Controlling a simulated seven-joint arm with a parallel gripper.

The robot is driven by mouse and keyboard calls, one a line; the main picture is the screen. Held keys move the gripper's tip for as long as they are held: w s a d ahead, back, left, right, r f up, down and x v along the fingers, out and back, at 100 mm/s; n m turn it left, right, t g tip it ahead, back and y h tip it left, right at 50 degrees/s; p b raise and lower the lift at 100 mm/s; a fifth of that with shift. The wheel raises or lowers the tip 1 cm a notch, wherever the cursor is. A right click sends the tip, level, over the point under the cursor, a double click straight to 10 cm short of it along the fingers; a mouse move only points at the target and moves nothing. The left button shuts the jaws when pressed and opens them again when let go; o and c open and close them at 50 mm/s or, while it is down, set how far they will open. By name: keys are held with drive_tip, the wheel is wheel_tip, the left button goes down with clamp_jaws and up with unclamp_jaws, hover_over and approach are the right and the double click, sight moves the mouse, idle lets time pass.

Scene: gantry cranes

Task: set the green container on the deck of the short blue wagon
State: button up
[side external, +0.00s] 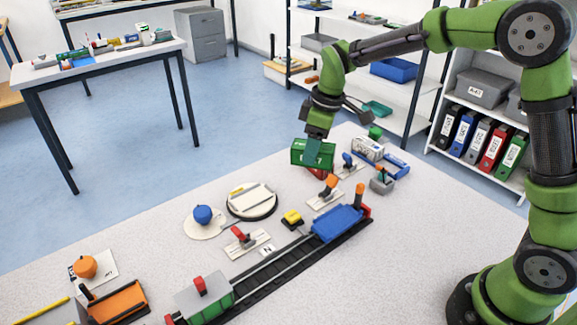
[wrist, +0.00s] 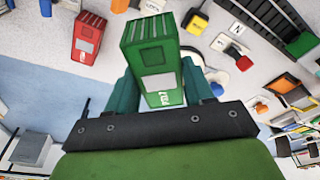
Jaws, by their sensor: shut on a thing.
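The green container (side external: 311,152) is a ribbed box with white markings. My gripper (side external: 320,147) is shut on it and holds it above the far part of the table. In the wrist view the container (wrist: 154,56) sits between the two teal fingers, its far end sticking out past them. A blue wagon (side external: 337,222) with a bare deck stands at the right end of the black track, nearer the camera and slightly right of the held container. I cannot make this wagon out in the wrist view.
A red container (wrist: 87,38) lies below and behind the held one. A white box (side external: 368,149) and a blue piece (side external: 397,166) stand to the right. Levers, a yellow block (side external: 292,217) and a round turntable (side external: 252,200) surround the track. A green-sided wagon (side external: 207,300) stands at its near end.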

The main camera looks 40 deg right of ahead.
drive_tip(key=s+a+f+n+g, duration=0.1)
drive_tip(key=s+f+n+g, duration=0.1)
drive_tip(key=s+n, duration=0.75)
drive_tip(key=shift+n+y, duration=0.4)
drive_tip(key=shift+n, duration=0.15)
drive_tip(key=shift+s+a+f, duration=0.1)
drive_tip(key=shift+s+f, duration=0.05)
drive_tip(key=shift+f, duration=0.9)
drive_tip(key=shift+s+a+f, duration=0.1)
drive_tip(key=shift+s+f, duration=0.1)
drive_tip(key=shift+f, duration=0.85)
drive_tip(key=shift+s+f, duration=0.15)
drive_tip(key=shift+f, duration=0.9)
drive_tip(key=shift+f, duration=0.75)
drive_tip(key=o, duration=1.1)
drive_tip(key=shift+c, duration=0.2)
drive_tip(key=shift+r, duration=0.1)
wheel_tip(320, 180, up, 7)
